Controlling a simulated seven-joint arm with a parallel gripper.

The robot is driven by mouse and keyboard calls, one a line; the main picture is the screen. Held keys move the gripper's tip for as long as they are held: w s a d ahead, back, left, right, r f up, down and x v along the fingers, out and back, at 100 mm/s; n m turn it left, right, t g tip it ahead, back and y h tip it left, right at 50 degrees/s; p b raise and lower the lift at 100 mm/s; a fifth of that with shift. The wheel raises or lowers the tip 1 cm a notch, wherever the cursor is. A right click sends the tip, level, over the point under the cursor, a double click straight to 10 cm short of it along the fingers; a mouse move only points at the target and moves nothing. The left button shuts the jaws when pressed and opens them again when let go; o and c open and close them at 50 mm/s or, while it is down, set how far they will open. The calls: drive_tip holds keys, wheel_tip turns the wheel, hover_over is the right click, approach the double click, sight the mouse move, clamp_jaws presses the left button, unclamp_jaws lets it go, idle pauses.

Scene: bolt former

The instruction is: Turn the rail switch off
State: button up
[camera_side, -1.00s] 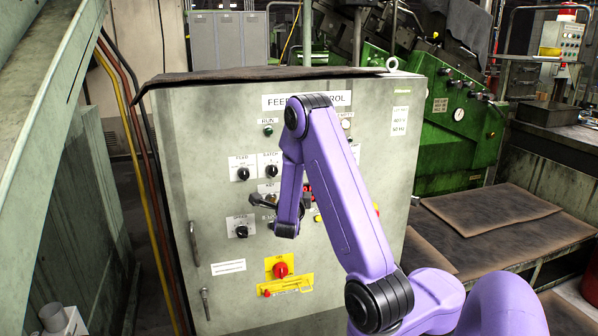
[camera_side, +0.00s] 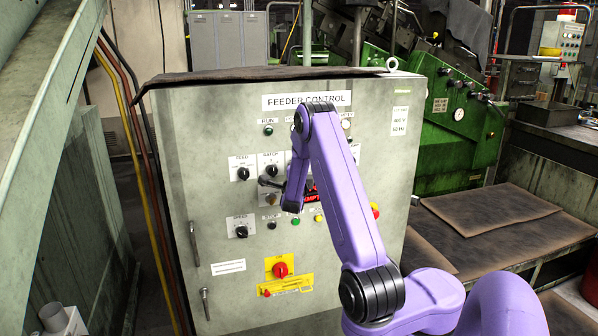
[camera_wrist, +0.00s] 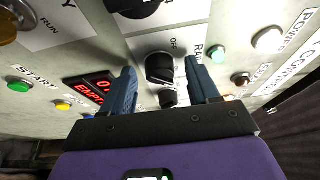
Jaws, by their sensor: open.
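The rail switch appears to be the black rotary knob (camera_wrist: 158,70) on a white plate in the wrist view. An OFF mark shows above it, and the plate's larger lettering is partly covered by a finger. My gripper (camera_wrist: 160,66) is open, with one dark finger on each side of the knob in the picture. I cannot tell whether either finger touches it. Which mark the knob points to is unclear. In the side view my purple arm hides this knob and most of the gripper in front of the grey control cabinet (camera_side: 220,110).
The EMPTY display (camera_wrist: 90,88), green start button (camera_wrist: 18,86) and yellow button (camera_wrist: 62,105) lie left of the gripper in the wrist view. Lamps (camera_wrist: 268,39) lie right. The BATCH knob (camera_side: 271,171) and red switch on yellow (camera_side: 281,270) are on the same panel.

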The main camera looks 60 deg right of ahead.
drive_tip(key=c, duration=1)
drive_tip(key=shift+c, duration=0.2)
drive_tip(key=shift+n, duration=0.4)
drive_tip(key=shift+s+d+f+n+t+y, duration=0.15)
drive_tip(key=shift+n+t, duration=1.35)
drive_tip(key=shift+n, duration=2.1)
drive_tip(key=shift+f+n+t+y, duration=0.15)
drive_tip(key=shift+n+t, duration=1.35)
drive_tip(key=shift+n, duration=2.1)
drive_tip(key=shift+s+d+f+n+t+y, duration=0.1)
drive_tip(key=shift+f+n+t, duration=0.15)
drive_tip(key=shift+n+t, duration=2.3)
drive_tip(key=n+g, duration=0.1)
drive_tip(key=n, duration=0.1)
drive_tip(key=shift+n+g, duration=0.35)
drive_tip(key=o, duration=1)
